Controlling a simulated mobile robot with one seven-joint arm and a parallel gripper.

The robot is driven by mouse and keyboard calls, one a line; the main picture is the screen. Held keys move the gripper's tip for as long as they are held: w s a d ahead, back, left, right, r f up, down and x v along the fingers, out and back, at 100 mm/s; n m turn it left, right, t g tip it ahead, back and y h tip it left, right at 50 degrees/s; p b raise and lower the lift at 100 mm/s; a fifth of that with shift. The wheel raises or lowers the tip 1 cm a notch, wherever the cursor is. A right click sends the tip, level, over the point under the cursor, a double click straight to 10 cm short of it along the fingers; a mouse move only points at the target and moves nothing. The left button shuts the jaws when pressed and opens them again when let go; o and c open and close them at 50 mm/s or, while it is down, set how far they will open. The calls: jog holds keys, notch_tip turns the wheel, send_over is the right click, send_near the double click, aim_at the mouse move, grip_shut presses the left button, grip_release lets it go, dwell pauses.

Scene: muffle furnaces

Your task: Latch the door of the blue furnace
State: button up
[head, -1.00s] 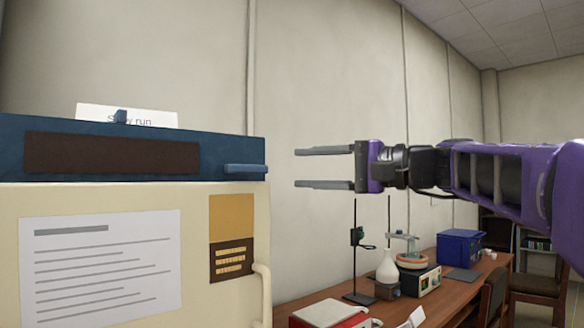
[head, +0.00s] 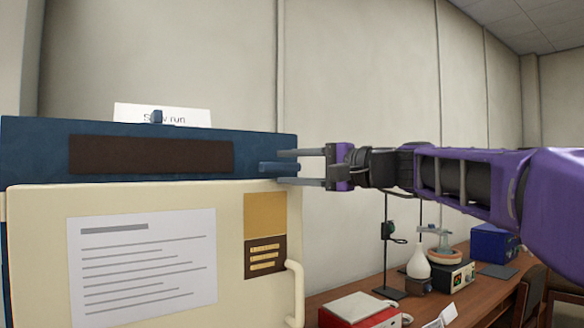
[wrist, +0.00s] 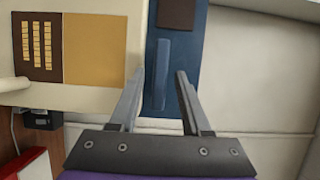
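The blue furnace (head: 50,150) stands at the left in the head view, with a dark brown panel on its front. A blue latch handle (head: 277,167) sticks out at its right end. My gripper (head: 288,168) is open at that end, one finger above the handle and one below.
A card (head: 185,115) stands on top. A wooden bench (head: 455,300) with lab items is at the lower right.

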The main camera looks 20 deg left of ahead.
grip_shut()
jog(key=shift+n, duration=0.3)
jog(key=n, duration=0.1)
jog(key=n+h, duration=0.1)
jog(key=n, duration=0.1)
jog(key=shift+r+h, duration=0.2)
jog(key=shift+h, duration=0.1)
jog(key=n+h, duration=0.1)
jog(key=n, duration=0.2)
jog(key=shift+s+a+r+n+t+h, duration=0.1)
jog(key=shift+r+n+t+h, duration=0.05)
jog(key=shift+n+t+h, duration=0.2)
jog(key=n+t+h, duration=0.1)
jog(key=n+h, duration=0.1)
jog(key=n, duration=0.1)
jog(key=shift+s+a, duration=0.1)
jog(key=shift+s+a+r+n+t+h+b, duration=0.1)
jog(key=shift+n+t+h+b, duration=0.25)
jog(key=shift+n, duration=0.45)
jog(key=shift+s+n+t+h+b, duration=0.1)
jog(key=shift+n+t+h+b, duration=0.25)
jog(key=shift+n, duration=0.4)
jog(key=shift+o, duration=0.8)
grip_release()
